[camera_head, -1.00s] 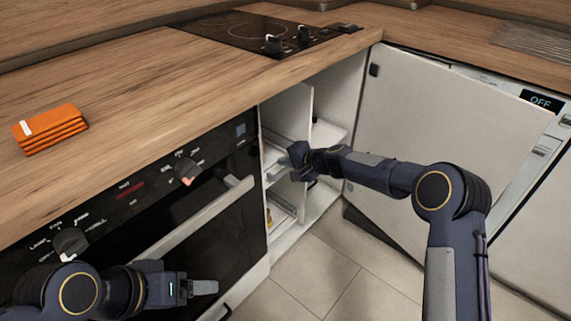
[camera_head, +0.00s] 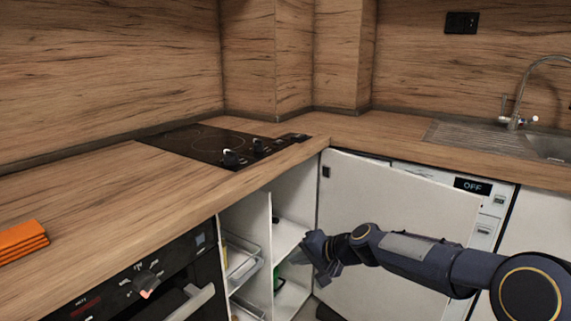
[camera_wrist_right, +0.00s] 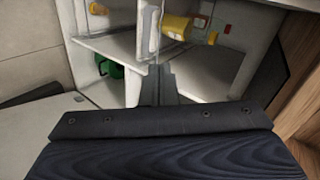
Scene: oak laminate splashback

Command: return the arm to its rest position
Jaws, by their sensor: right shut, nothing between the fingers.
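My right arm reaches in from the right in the head view. Its gripper (camera_head: 322,262) is in front of the open corner cabinet (camera_head: 258,206), near the inner edge of the white door. In the right wrist view the gripper's fingers (camera_wrist_right: 158,88) are together with nothing between them, in front of the cabinet's shelves and divider. My left gripper is outside both current views.
The open white door (camera_head: 395,205) stands beside my right arm. A green item (camera_wrist_right: 112,68) and a yellow item (camera_wrist_right: 176,25) are inside the cabinet. The oven (camera_head: 150,292) is left of it. The counter (camera_head: 120,195) above holds a hob (camera_head: 205,142) and orange stack (camera_head: 20,241).

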